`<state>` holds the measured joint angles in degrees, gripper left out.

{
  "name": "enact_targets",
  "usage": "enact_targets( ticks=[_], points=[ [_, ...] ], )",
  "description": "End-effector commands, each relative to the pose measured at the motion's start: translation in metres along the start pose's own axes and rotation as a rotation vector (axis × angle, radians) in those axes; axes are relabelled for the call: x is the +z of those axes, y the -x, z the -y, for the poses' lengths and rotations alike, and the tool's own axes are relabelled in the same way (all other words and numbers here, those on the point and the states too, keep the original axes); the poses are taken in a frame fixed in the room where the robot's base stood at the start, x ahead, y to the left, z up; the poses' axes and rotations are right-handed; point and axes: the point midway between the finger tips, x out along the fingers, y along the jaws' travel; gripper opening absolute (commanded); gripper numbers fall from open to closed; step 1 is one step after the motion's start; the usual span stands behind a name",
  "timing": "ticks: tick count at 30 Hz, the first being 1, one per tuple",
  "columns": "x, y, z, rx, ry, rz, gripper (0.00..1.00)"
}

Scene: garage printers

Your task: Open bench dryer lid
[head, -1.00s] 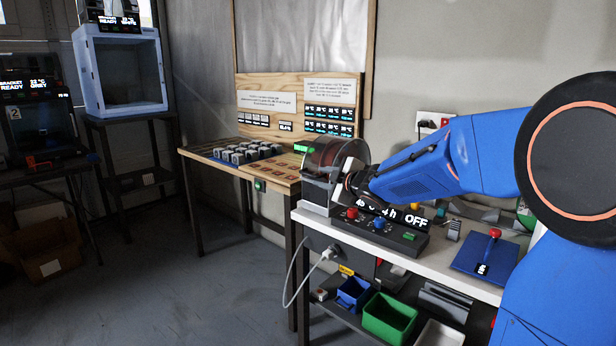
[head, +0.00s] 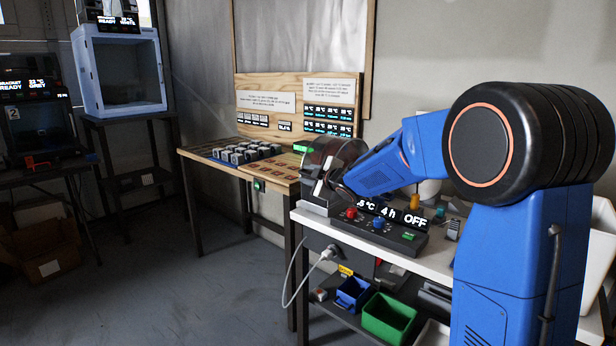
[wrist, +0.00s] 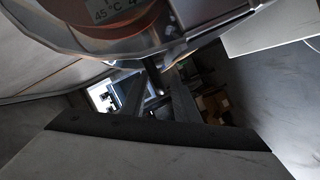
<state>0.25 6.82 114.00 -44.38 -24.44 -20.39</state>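The bench dryer stands on the white bench, with a dark, see-through rounded lid (head: 345,152) and a front control panel (head: 385,232) with a red and a blue knob. Its display reads 4 h and OFF. My gripper (head: 328,180) is at the dryer's front left, close against the lid, and partly hidden by the lid and my wrist. In the wrist view, the lid's curved rim (wrist: 100,45) fills the top. The dark fingers of my gripper (wrist: 157,90) point towards a short dark bar (wrist: 153,76) below the rim. Whether they grip it is unclear.
A wooden table (head: 245,168) with a tray of small blocks stands left of the bench. Green (head: 388,318) and blue (head: 353,293) bins sit on the shelf below. A white cable (head: 292,285) hangs at the bench front.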

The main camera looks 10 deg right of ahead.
Motion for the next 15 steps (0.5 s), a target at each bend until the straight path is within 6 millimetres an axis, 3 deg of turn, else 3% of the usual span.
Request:
enact_targets(
  ticks=[2,6,15],
  points=[
    [-0.0001,0.0001,0.0,0.0,0.0,0.0,0.28],
    [-0.0001,0.0002,0.0001,0.0,0.0,0.0,0.0],
    [-0.0016,0.0009,-0.0028,0.0,0.001,-0.001,0.0]
  ],
)
